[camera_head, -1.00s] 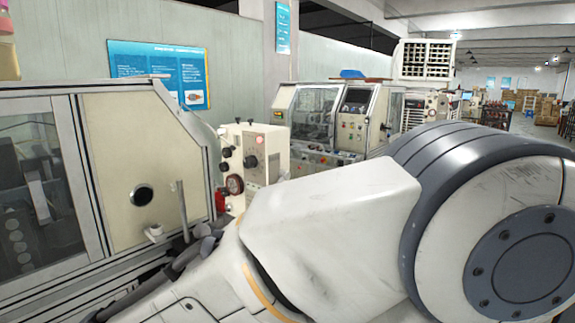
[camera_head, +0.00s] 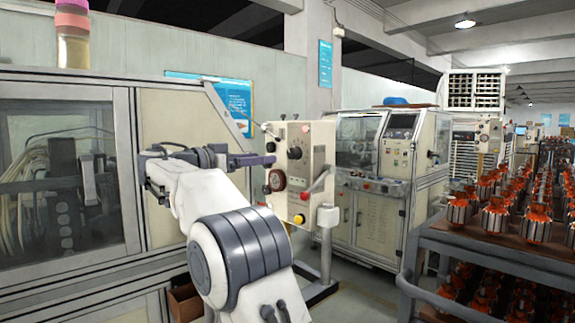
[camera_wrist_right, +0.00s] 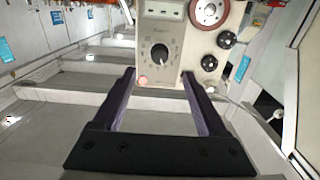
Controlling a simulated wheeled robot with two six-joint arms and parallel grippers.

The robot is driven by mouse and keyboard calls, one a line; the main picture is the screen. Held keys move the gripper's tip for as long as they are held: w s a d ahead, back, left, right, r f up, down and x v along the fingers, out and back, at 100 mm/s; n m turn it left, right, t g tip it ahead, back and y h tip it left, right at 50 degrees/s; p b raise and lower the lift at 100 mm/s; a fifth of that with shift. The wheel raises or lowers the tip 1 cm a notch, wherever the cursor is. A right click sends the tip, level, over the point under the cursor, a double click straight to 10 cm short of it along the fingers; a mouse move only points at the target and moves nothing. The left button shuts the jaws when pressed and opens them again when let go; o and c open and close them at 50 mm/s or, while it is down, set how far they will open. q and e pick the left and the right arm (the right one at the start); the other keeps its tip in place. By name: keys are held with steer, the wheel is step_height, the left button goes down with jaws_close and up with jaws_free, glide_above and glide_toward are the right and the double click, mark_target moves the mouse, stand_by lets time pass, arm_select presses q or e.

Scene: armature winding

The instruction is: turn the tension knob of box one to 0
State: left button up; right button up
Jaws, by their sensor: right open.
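The cream tension box (camera_head: 318,150) stands on a post in the middle of the head view, with a dark tension knob (camera_head: 295,153) on its face. My right gripper (camera_head: 264,160) reaches in just left of the box. In the right wrist view, the box (camera_wrist_right: 180,75) appears upside down at the top. The round black knob (camera_wrist_right: 159,53) with a pale pointer line lies ahead between the fingertips. My right gripper (camera_wrist_right: 159,76) is open and empty, apparently not touching the knob. The scale numbers are too small to read. My left gripper is not in view.
A red-rimmed gauge (camera_head: 277,180) and black side knobs (camera_wrist_right: 226,40) sit close to the knob. A winding machine (camera_head: 160,110) stands left, another machine (camera_head: 375,205) behind. A rack (camera_head: 480,250) with several orange-and-metal armatures is at right.

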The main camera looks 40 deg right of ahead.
mark_target(290, 155)
steer(key=d+p, duration=0.1)
steer(key=d, duration=0.2)
steer(key=d+p, duration=0.1)
steer(key=d, duration=0.2)
steer(key=d+p, duration=0.1)
steer(key=d, duration=0.2)
steer(key=shift+w+d+r, duration=0.15)
steer(key=shift+w+r, duration=0.05)
steer(key=shift+w, duration=0.15)
steer(key=shift+d+f, duration=0.1)
steer(key=shift+d, duration=0.35)
steer(key=shift+c, duration=0.3)
jaws_close()
